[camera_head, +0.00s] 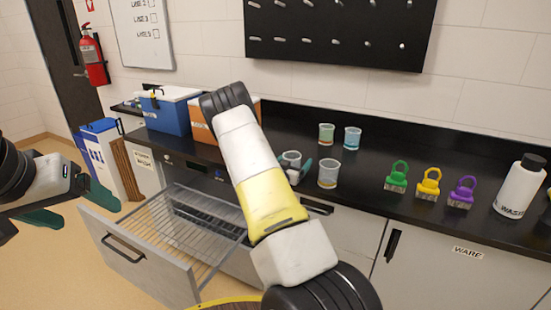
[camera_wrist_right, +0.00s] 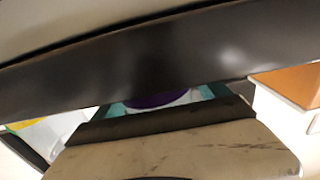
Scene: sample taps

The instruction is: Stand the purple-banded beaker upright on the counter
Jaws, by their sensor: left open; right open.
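A clear beaker (camera_head: 291,159) stands on the black counter (camera_head: 375,185), partly hidden behind my right arm; I cannot make out its band colour in the head view. My right gripper (camera_head: 294,171) is at this beaker, with teal fingertips beside it; whether they touch it is hidden. In the right wrist view a purple patch (camera_wrist_right: 158,98) shows between the open teal fingers, mostly covered by dark and pale shapes; it may be the purple-banded beaker. My left gripper (camera_head: 72,204) is open and empty at the far left, over the floor.
Green, yellow and purple brushes (camera_head: 462,192) and a white bottle (camera_head: 520,186) are to the right. Coolers (camera_head: 168,110) stand behind left. A drawer (camera_head: 145,260) with a wire rack is pulled open below.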

